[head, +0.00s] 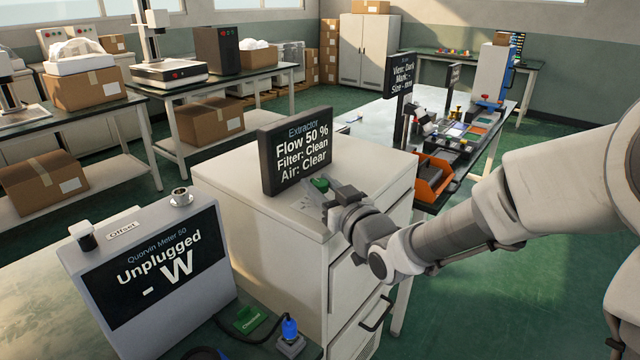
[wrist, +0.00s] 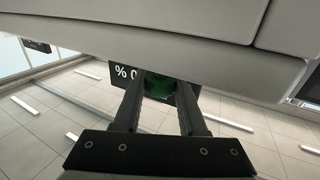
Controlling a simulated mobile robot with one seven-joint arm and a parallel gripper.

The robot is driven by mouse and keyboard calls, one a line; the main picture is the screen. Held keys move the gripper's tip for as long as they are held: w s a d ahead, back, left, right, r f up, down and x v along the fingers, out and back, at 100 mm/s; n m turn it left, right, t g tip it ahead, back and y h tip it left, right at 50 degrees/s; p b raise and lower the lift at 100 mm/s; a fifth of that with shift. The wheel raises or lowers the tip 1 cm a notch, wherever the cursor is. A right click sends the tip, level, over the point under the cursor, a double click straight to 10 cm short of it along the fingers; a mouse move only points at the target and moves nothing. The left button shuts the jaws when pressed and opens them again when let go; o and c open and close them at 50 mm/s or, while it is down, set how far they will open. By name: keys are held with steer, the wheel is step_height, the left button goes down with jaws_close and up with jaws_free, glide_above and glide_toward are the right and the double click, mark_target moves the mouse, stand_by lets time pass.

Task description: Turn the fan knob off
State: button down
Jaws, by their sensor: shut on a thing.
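The green fan knob (head: 319,184) is on top of the white drawer cabinet (head: 260,230), in front of the extractor sign. The black sign (head: 296,154) reads "Extractor, Flow 50 %, Filter: Clean, Air: Clear". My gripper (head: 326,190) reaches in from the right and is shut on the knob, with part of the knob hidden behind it. In the wrist view, the green knob (wrist: 160,84) sits between the two dark fingertips (wrist: 159,92), and part of the sign (wrist: 122,72) shows behind it. Which way the knob points cannot be told.
A grey meter (head: 150,270) reading "Unplugged - W" stands left of the cabinet. A blue plug (head: 289,328) and a green switch (head: 248,320) are on the front bench. Two more signs (head: 398,76) and an orange bin (head: 434,180) are on the table behind.

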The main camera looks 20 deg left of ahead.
steer(key=n+g+y+p, duration=0.3)
steer(key=g+p, duration=0.1)
steer(key=shift+w+d+r, duration=0.1)
steer(key=shift+r, duration=0.15)
steer(key=n+g+y+p, duration=0.2)
steer(key=n+g+p, duration=0.2)
steer(key=g+p, duration=0.1)
steer(key=shift+g, duration=0.4)
steer(key=n+g+p, duration=0.2)
steer(key=g, duration=0.1)
steer(key=shift+f+n+g, duration=0.1)
steer(key=shift+n+g, duration=0.2)
steer(key=shift+g, duration=0.1)
steer(key=shift+f+n+g+p, duration=0.1)
steer(key=shift+n+g+p, duration=0.3)
steer(key=shift+n+g, duration=1.15)
steer(key=shift+g, duration=0.65)
steer(key=shift+c, duration=2.4)
jaws_free()
steer(key=shift+a, duration=0.2)
steer(key=shift+d, duration=0.15)
